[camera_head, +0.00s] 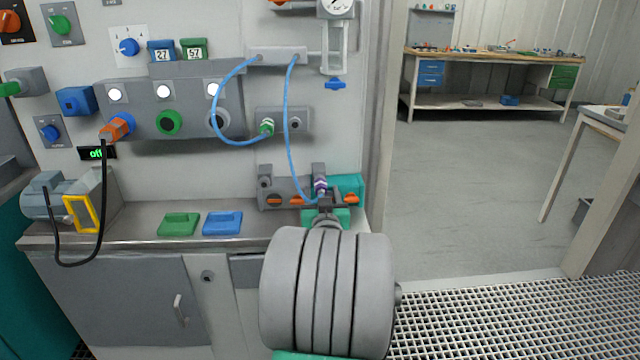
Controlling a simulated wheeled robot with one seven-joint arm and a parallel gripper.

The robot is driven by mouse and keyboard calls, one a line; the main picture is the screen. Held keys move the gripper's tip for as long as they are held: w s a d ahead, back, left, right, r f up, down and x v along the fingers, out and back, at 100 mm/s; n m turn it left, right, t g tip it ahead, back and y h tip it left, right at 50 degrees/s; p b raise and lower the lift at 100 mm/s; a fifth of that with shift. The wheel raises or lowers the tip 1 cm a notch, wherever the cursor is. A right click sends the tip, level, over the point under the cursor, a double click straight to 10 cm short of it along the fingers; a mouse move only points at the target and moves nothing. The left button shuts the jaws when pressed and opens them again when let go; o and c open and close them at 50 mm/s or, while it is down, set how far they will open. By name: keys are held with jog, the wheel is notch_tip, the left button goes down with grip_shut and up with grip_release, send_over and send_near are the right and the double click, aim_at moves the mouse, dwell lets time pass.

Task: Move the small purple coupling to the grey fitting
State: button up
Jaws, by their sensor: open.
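The small purple coupling (320,186) is at the lower end of a blue hose, by a grey upright post on the low bracket at the back of the counter. My gripper (324,198) is open just in front of and below it, its dark fingers seen from behind. I cannot tell whether they touch the coupling. A grey fitting (294,123) shows on the wall block above, right of a green coupling (267,127) on another blue hose. Another grey post (265,178) stands on the low bracket to the left. My arm hides part of the counter.
Blue hoses (289,135) hang from a grey manifold (277,55) above my gripper. A green block (179,224) and a blue block (223,223) lie on the counter (140,225). A motor (45,197) stands at left. Open floor (460,190) lies right of the panel's edge.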

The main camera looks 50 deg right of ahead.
aim_at(321, 195)
jog(key=shift+b+x, duration=0.4)
jog(key=shift+x, duration=0.85)
jog(key=shift+b, duration=0.75)
jog(key=shift+c, duration=0.3)
jog(key=shift+f, duration=0.1)
grip_shut()
dwell(0.6)
jog(key=shift+b+v, duration=0.4)
jog(key=shift+v, duration=2.6)
jog(key=shift+a, duration=0.1)
